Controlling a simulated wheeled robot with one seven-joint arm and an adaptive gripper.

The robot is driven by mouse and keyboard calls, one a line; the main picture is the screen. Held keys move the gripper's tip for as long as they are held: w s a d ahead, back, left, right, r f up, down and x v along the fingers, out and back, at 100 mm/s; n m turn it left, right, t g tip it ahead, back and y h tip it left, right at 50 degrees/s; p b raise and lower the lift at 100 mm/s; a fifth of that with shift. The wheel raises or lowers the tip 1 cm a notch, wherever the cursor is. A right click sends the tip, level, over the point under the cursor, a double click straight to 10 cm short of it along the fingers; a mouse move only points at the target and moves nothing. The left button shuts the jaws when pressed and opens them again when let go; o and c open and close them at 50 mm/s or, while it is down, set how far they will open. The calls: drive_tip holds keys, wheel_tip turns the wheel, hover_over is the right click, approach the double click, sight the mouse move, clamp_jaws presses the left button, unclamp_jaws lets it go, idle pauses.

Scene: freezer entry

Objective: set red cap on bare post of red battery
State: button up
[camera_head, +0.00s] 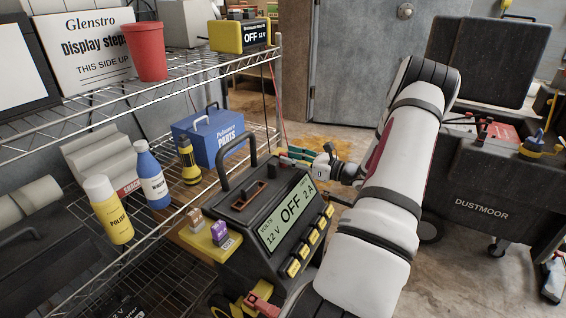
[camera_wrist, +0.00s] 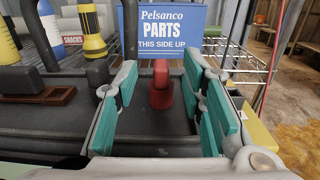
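My gripper (camera_head: 298,156), with teal finger pads, is at the far right top edge of the dark charger (camera_head: 240,235) in the head view. In the wrist view my gripper (camera_wrist: 164,108) is open, its two fingers apart on either side of a red cap-like piece (camera_wrist: 161,88). That piece stands upright on a dark surface, with visible space to both fingers. I cannot make it out in the head view. A red block (camera_head: 499,132) lies in the dark Dustmoor cart at right; I cannot tell whether it is the red battery, and no bare post is distinguishable.
A wire shelf (camera_head: 150,165) at left holds a blue parts box (camera_head: 208,136), a yellow flashlight (camera_head: 188,160) and bottles. A brown tray (camera_head: 262,190) lies on the charger. A red clamp (camera_head: 262,303) hangs at its front. The dark cart (camera_head: 490,190) stands right of my arm.

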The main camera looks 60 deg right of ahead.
sight(283, 153)
drive_tip(key=w+b, duration=0.1)
drive_tip(key=w, duration=0.2)
drive_tip(key=shift+w+a, duration=0.1)
drive_tip(key=shift+w, duration=0.1)
clamp_jaws()
drive_tip(key=shift+r, duration=0.1)
drive_tip(key=shift+r+p, duration=0.35)
drive_tip(key=shift+r, duration=0.2)
drive_tip(key=r+p, duration=0.1)
drive_tip(key=s+r, duration=0.1)
drive_tip(key=shift+s+r+p, duration=0.1)
drive_tip(key=shift+r+p, duration=0.2)
drive_tip(key=shift+p, duration=0.05)
drive_tip(key=s+r+p, duration=0.2)
drive_tip(key=s+p, duration=0.1)
drive_tip(key=s, duration=0.4)
drive_tip(key=s+d+r+p, duration=0.1)
drive_tip(key=s+r+p, duration=0.2)
drive_tip(key=s, duration=0.4)
drive_tip(key=shift+s+d+p, duration=0.15)
drive_tip(key=shift+s+p, duration=0.2)
drive_tip(key=shift+p, duration=0.15)
